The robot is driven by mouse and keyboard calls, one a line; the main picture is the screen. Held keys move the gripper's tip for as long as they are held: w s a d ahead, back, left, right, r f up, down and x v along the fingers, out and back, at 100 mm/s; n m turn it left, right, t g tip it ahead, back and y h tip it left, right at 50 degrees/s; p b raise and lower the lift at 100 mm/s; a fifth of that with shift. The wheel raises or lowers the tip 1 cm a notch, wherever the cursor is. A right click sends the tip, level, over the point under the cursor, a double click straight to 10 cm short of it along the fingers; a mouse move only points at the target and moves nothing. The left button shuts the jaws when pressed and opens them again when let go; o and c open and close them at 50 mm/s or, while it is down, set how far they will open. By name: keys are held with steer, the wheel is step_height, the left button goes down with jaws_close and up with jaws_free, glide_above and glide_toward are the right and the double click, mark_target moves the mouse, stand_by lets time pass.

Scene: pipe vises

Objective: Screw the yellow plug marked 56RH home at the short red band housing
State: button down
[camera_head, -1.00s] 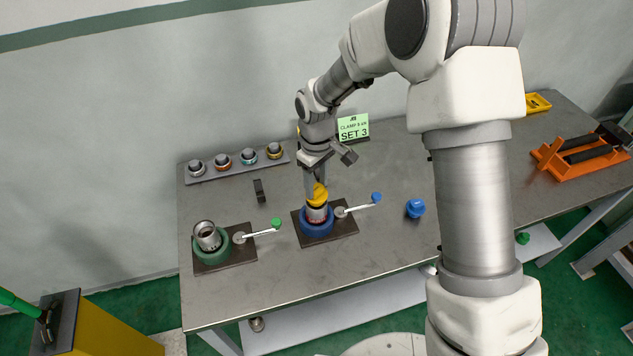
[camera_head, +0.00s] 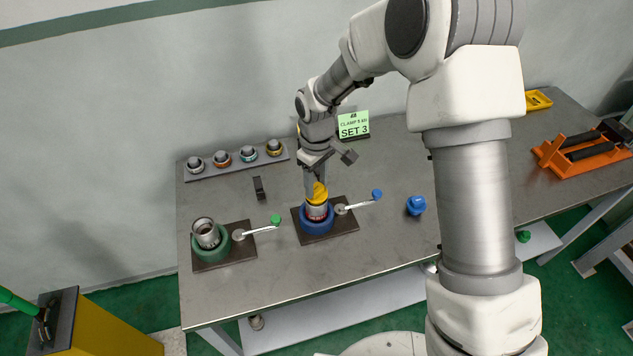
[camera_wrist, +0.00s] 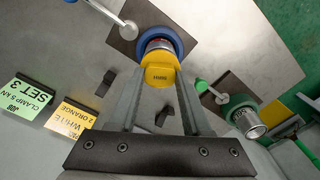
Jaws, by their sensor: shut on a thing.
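The yellow plug (camera_head: 319,191) sits on top of the housing with the red band (camera_head: 317,213), which stands upright in the blue vise (camera_head: 303,222). My gripper (camera_head: 315,184) points down from above and is shut on the plug. In the wrist view the plug (camera_wrist: 159,72) is between my two fingers, with a dark marking too small to read surely. How deep the plug's thread sits is hidden.
A green vise (camera_head: 211,250) holds an open metal housing (camera_head: 206,233) at left. Lever handles with a green knob (camera_head: 275,219) and a blue knob (camera_head: 377,194) stick out. A blue plug (camera_head: 416,205) stands at right. A rack (camera_head: 236,166) with several fittings and a SET 3 sign (camera_head: 353,125) are behind.

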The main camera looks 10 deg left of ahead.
mark_target(316, 188)
steer(key=shift+f+b, duration=0.45)
steer(key=shift+f, duration=0.05)
steer(key=shift+c, duration=1.4)
jaws_free()
step_height(316, 188, up, 17)
steer(key=s+d+r+m+t, duration=0.1)
steer(key=s+d+r+m, duration=0.3)
steer(key=d, duration=0.3)
steer(key=s+d+r+m+t, duration=0.1)
steer(key=s+d+r+t, duration=0.1)
steer(key=s+d+r, duration=0.35)
steer(key=s+d+m+t, duration=0.2)
steer(key=s+d+m, duration=0.4)
steer(key=s+d, duration=0.3)
steer(key=s, duration=0.2)
steer(key=shift+s+d+t, duration=0.3)
steer(key=shift+s+d, duration=0.05)
steer(key=shift+s, duration=0.05)
